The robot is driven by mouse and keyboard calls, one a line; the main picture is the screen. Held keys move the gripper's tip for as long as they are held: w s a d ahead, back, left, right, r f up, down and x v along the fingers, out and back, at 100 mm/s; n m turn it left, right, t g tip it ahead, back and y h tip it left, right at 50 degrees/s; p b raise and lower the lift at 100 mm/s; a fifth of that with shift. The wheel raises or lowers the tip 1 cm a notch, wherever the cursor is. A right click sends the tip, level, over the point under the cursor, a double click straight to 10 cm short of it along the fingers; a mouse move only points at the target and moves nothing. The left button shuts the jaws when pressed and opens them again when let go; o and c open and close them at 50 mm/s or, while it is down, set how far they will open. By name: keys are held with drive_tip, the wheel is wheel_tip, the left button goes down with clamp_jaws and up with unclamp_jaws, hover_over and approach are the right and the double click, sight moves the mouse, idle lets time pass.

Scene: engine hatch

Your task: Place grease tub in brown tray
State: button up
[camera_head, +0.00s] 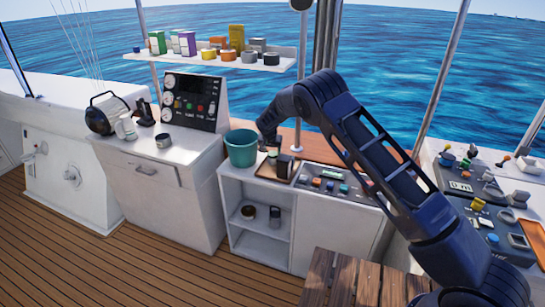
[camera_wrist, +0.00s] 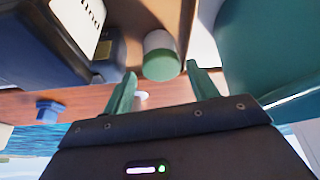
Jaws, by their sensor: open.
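The brown tray (camera_head: 267,173) lies on the white counter, right of the green bucket. A small white tub with a green end (camera_wrist: 162,56) shows in the wrist view, just beyond and between my fingertips; it may be the grease tub, but its label cannot be read. In the head view it is a small pale-green shape (camera_head: 273,152) at the tray's back, partly hidden by my gripper (camera_head: 268,141). My gripper is open, its green fingers (camera_wrist: 163,80) apart with a gap to the tub visible. Whether the tub rests on the tray floor is not clear.
A dark box (camera_head: 285,167) stands in the tray beside the tub, close to one finger. The green bucket (camera_head: 241,148) is close on the other side. A switch panel (camera_head: 335,184) lies right of the tray. A dark can (camera_head: 163,141) stands on the left counter.

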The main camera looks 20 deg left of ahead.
drive_tip(key=shift+v, duration=2.65)
